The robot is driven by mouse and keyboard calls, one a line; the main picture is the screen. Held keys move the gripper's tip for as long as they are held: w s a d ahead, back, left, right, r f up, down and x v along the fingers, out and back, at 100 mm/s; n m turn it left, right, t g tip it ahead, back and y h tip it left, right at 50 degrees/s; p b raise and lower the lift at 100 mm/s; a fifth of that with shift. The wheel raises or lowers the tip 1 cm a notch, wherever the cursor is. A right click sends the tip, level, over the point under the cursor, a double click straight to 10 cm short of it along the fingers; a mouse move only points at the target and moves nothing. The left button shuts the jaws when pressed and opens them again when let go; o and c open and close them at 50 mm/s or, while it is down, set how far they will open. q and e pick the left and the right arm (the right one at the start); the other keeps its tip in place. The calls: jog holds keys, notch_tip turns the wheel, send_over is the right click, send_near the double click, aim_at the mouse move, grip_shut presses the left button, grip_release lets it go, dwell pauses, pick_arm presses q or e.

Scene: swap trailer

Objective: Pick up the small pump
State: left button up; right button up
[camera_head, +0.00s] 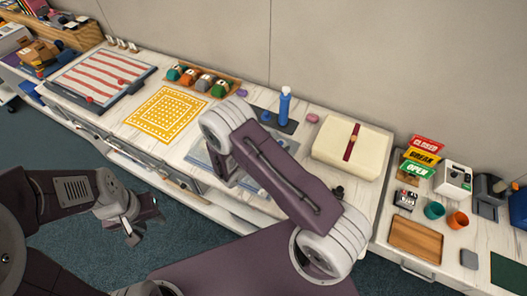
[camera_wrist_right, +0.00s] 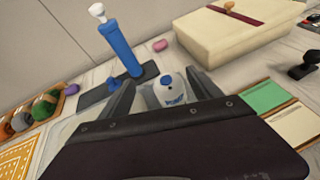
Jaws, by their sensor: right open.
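A blue upright cylinder with a white top, which looks like a pump (camera_head: 285,106), stands on a dark mat at the back of the counter. It also shows in the right wrist view (camera_wrist_right: 121,47), up and left of my right gripper (camera_wrist_right: 162,88). That gripper is open, its fingers either side of a small white thing with blue marks (camera_wrist_right: 168,97). Whether they touch it cannot be told, and its lower part is hidden by the gripper body. In the head view my right arm hides this spot. My left gripper (camera_head: 142,224) is away from the counter over the floor.
A cream box (camera_head: 350,146) with a red band stands right of the blue cylinder. A pink lump (camera_wrist_right: 160,45) lies near the mat. A yellow patterned mat (camera_head: 165,114) and a tray of coloured items (camera_head: 203,80) are to the left. Green and cream cards (camera_wrist_right: 264,96) lie right of the gripper.

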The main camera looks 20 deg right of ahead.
jog(key=shift+n, duration=0.8)
jog(key=s+f, duration=0.1)
jog(key=s+a+f, duration=0.1)
jog(key=f, duration=0.1)
jog(key=shift+a+f, duration=0.35)
jog(key=shift+f, duration=0.05)
jog(key=shift+w, duration=0.1)
jog(key=p+x, duration=0.1)
jog(key=x, duration=0.2)
jog(key=shift+d, duration=0.1)
jog(key=shift+w+d+f, duration=0.2)
jog(key=shift+d, duration=0.15)
jog(key=p+x, duration=0.1)
jog(key=x, duration=0.3)
jog(key=shift+w+d+f+p, duration=0.15)
jog(key=shift+w+d+p, duration=0.1)
jog(key=shift+p, duration=0.15)
jog(key=shift+d+f, duration=0.1)
jog(key=c, duration=1.2)
grip_shut()
